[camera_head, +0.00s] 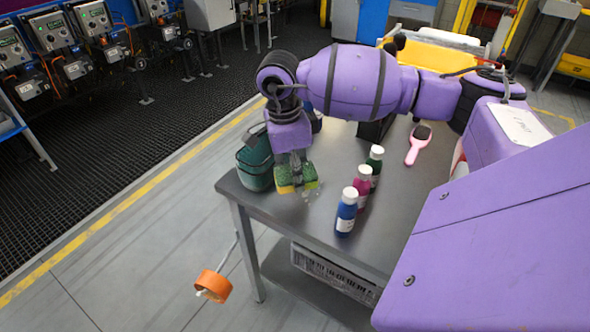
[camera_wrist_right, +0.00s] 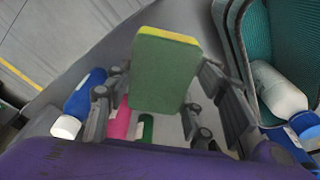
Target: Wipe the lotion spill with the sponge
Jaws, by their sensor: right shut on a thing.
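My right gripper (camera_head: 294,172) is shut on a green and yellow sponge (camera_head: 284,189) low over the table's left part, next to the teal basket. In the right wrist view the sponge (camera_wrist_right: 165,75) sits between the two fingers (camera_wrist_right: 160,95), its green face toward the camera and a yellow edge at the top. Faint pale wet marks, apparently the lotion spill (camera_head: 315,194), show on the table beside the sponge's right side. The sponge and gripper may hide part of the spill. I cannot tell whether the sponge touches the tabletop. My left gripper is not in view.
A blue bottle (camera_head: 345,215), a pink bottle (camera_head: 361,189) and a green bottle (camera_head: 375,165) stand right of the sponge. A teal basket (camera_head: 254,178) stands left, holding a white bottle (camera_wrist_right: 277,88). A pink hairbrush (camera_head: 415,150) lies farther back.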

